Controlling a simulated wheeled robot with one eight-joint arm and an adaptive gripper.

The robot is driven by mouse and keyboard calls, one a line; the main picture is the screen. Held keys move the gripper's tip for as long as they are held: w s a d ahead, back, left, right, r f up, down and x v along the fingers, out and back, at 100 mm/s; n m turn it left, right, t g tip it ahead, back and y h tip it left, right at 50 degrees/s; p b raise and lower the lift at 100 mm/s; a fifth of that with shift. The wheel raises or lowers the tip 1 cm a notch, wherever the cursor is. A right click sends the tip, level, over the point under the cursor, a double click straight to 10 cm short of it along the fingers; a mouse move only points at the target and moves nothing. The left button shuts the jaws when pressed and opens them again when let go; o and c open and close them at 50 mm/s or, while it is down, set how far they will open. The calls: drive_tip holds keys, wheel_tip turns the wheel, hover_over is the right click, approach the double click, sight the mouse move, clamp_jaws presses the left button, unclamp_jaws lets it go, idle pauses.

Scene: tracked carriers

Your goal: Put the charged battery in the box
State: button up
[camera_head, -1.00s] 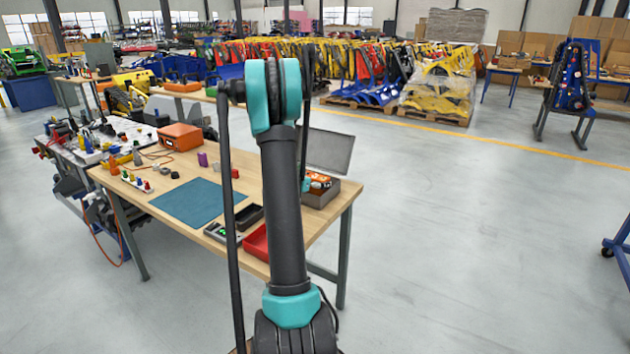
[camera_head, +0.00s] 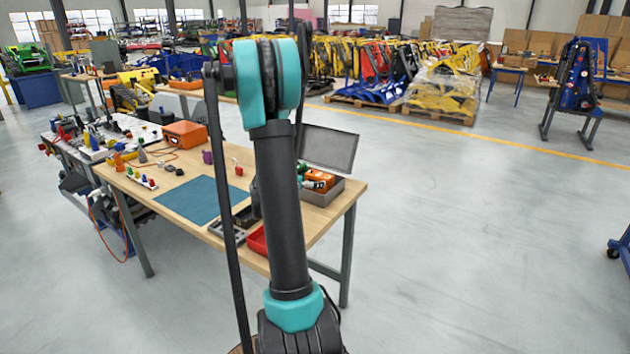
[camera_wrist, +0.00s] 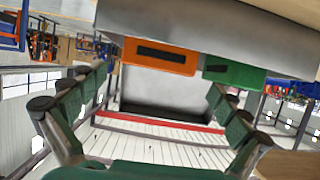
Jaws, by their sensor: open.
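The open grey box (camera_head: 340,188) stands at the table's right end, its grey lid (camera_head: 329,148) raised behind it. An orange block (camera_head: 321,176) shows inside. In the wrist view, which looks upside down, the box wall (camera_wrist: 200,38) is close. An orange block (camera_wrist: 159,57) and a green block (camera_wrist: 234,73), each with a dark slot, show beyond its rim. I cannot tell whether either is the charged battery. My gripper (camera_wrist: 158,86) is open with nothing visible between its fingers, facing the box. In the head view my arm mostly hides it.
A red tray (camera_head: 257,240) and a dark grey tray (camera_head: 229,230) lie at the table's front edge, partly behind my arm. A blue mat (camera_head: 200,200) lies left of them. An orange case (camera_head: 185,134) and small parts stand farther back. Floor right of the table is clear.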

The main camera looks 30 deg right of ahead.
drive_tip(key=shift+v, duration=1.9)
